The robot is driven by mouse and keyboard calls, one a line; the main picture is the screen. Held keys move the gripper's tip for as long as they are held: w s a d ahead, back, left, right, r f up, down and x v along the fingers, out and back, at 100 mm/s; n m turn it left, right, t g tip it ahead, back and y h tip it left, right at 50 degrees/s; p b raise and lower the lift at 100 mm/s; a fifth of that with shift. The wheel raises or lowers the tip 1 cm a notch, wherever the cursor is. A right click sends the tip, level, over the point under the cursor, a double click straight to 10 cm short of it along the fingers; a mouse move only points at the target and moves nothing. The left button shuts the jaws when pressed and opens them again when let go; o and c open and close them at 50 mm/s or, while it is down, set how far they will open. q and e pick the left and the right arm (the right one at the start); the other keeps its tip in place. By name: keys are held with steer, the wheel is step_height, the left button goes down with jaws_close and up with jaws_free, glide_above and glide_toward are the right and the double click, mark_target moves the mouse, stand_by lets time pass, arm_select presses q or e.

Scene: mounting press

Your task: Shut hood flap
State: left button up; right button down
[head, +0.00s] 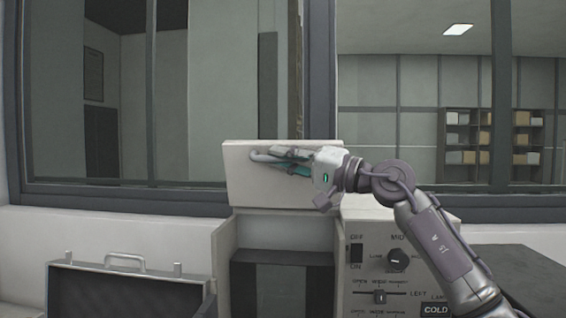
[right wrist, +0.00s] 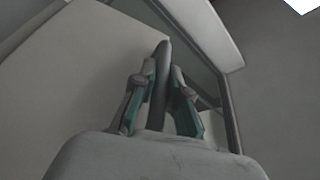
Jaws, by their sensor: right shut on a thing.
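The hood flap (head: 240,185) is a pale panel at the top of the press and stands raised, its face toward me. A dark opening shows below it. My right gripper (head: 268,160) reaches in from the right and is at the flap's face, shut on the grey bar handle. In the right wrist view the handle (right wrist: 163,75) runs between the two teal-padded fingers (right wrist: 162,105), with the flap's pale face (right wrist: 80,75) behind. The gripper hides part of the handle. My left gripper is not in view.
The press's control panel (head: 365,285) with switch, knob and slider stands right of the opening, partly behind my right arm. An open case (head: 125,285) lies at lower left. A dark surface (head: 520,265) is at the right. Windows are behind.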

steer(key=c, duration=1.2)
jaws_free()
